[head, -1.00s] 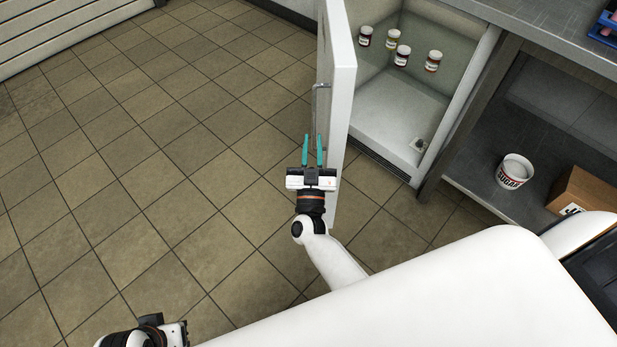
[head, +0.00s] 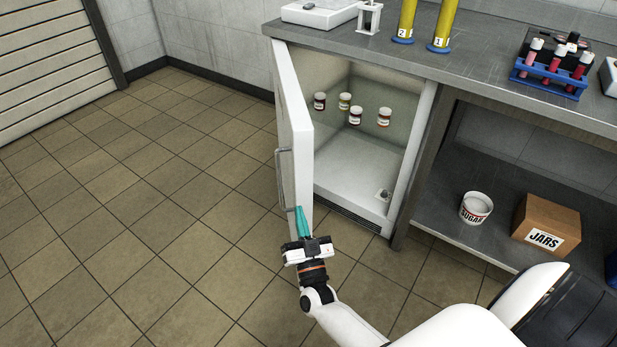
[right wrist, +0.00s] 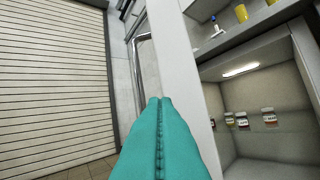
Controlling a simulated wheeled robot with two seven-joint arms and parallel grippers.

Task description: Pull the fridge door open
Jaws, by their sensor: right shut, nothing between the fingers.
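The white fridge door (head: 296,140) stands swung open, with its edge toward me. Its grey bar handle (head: 281,180) is on the door's left, outer face; it also shows in the right wrist view (right wrist: 138,75). The open fridge interior (head: 350,165) holds several small jars (head: 355,115) on a shelf. My right gripper (head: 300,209) has teal fingers, shut and empty, in front of the door's near edge, just right of the handle's lower end. In the right wrist view its closed fingers (right wrist: 160,105) point along the door edge. Whether they touch the door is unclear. My left gripper is out of view.
A steel counter (head: 480,85) runs above the fridge, with yellow cylinders (head: 405,20) and a blue tube rack (head: 548,80) on top. A sugar tub (head: 476,208) and a jars box (head: 546,226) stand on the lower shelf. The tiled floor (head: 130,220) at left is clear.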

